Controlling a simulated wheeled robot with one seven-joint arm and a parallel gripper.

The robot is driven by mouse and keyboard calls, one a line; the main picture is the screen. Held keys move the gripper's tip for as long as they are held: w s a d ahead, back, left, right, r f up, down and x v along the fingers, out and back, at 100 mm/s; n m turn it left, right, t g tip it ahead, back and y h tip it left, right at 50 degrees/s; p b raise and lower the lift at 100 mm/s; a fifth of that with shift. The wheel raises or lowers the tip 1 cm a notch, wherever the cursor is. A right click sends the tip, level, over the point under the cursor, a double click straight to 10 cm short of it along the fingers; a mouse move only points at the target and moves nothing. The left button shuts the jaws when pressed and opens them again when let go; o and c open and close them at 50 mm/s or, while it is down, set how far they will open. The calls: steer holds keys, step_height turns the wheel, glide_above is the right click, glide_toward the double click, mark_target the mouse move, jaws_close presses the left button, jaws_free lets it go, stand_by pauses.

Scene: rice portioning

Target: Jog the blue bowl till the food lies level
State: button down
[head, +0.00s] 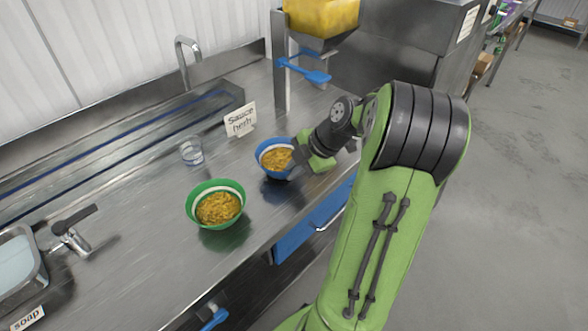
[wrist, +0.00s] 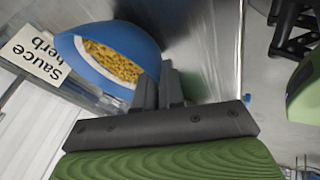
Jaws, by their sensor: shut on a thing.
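My gripper (head: 301,155) is at the bowl's right side. In the wrist view my gripper (wrist: 160,88) is shut on the bowl's rim. I cannot tell whether the bowl's base touches the counter.
A green bowl (head: 190,207) of similar food stands front left of the blue bowl. A clear glass (head: 191,152) and a "Sauce herb" card (head: 240,120) stand behind. A yellow hopper (head: 322,17) with a blue lever (head: 305,71) is at the back. A sink is at far left.

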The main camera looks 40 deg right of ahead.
steer(key=shift+f+b, duration=0.35)
steer(key=shift+b, duration=0.05)
steer(key=c, duration=1.2)
jaws_free()
steer(key=shift+o, duration=0.2)
steer(key=shift+r, duration=0.1)
steer(key=p+v, duration=0.6)
steer(key=v, duration=0.9)
steer(key=shift+s+d+r, duration=0.2)
steer(key=shift+s+r, duration=0.05)
